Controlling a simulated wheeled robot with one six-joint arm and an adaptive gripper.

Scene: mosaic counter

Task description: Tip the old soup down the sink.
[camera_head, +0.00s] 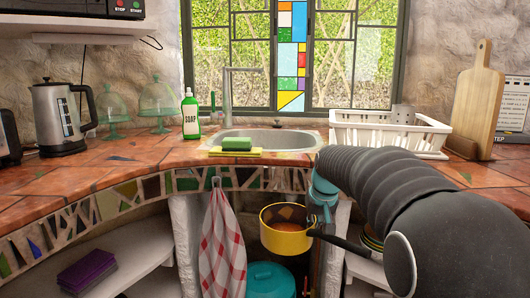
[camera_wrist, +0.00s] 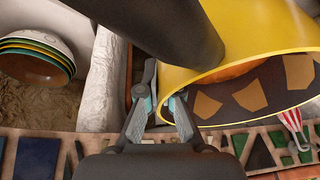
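A yellow pot (camera_head: 287,243) with a long dark handle (camera_head: 342,244) hangs below the counter's front edge in the head view, roughly upright. Orange-brown soup (camera_head: 287,227) shows inside. In the wrist view the pot (camera_wrist: 215,58) fills the upper right, its opening partly visible. My gripper (camera_wrist: 162,104) has its teal-padded fingers on either side of the pot's rim, shut on it; the exact contact is hard to make out. In the head view my gripper (camera_head: 322,196) is at the pot's right side. The sink (camera_head: 302,142) is in the counter above and behind the pot.
The mosaic counter edge (camera_head: 130,196) overhangs the pot. A checked towel (camera_head: 222,250) hangs left of the pot; a teal pot (camera_head: 272,282) is below.

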